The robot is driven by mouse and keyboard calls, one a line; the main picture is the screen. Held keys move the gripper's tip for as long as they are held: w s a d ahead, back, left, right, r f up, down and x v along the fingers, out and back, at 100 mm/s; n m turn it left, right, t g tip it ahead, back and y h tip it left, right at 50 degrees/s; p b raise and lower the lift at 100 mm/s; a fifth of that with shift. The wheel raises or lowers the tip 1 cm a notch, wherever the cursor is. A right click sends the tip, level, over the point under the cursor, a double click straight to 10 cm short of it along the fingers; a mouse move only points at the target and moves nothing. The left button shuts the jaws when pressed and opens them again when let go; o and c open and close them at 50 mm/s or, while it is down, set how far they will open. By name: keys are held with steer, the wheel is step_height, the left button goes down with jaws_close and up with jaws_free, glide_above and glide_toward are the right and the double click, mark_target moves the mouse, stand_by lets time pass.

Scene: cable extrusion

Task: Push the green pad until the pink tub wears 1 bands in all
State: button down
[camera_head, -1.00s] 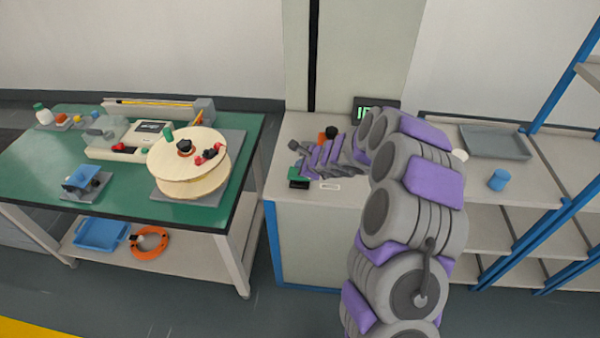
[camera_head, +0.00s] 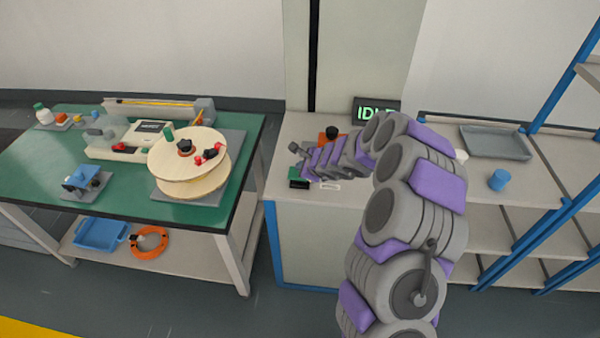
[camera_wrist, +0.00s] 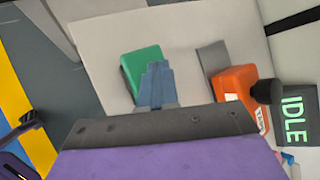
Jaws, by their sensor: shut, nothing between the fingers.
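The green pad (camera_head: 299,183) sits at the front left of the pale cabinet top (camera_head: 290,128). In the wrist view the green pad (camera_wrist: 140,62) lies just beyond my fingers, partly covered by them. My gripper (camera_wrist: 157,66) is shut and empty, its tips overlapping the pad's lower right part in that view. I cannot tell whether they touch it. In the head view my gripper (camera_head: 295,148) appears above and behind the pad. A small pink piece (camera_wrist: 288,158) shows at the wrist view's lower right edge. I cannot tell whether it is the pink tub; no bands are visible on it.
A display (camera_head: 375,109) reads IDLE. An orange block with a black knob (camera_wrist: 236,88) stands right of the pad. The green bench (camera_head: 120,196) with a wooden reel (camera_head: 180,180) is left. Shelves with a grey tray (camera_head: 494,143) and blue cup (camera_head: 498,180) are right.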

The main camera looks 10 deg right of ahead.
steer(key=shift+f, duration=1.35)
stand_by(1.2)
steer(key=shift+r, duration=0.1)
steer(key=shift+r+p, duration=1.65)
steer(key=shift+r, duration=0.15)
step_height(320, 180, up, 5)
steer(key=p, duration=0.4)
steer(key=shift+p, duration=0.35)
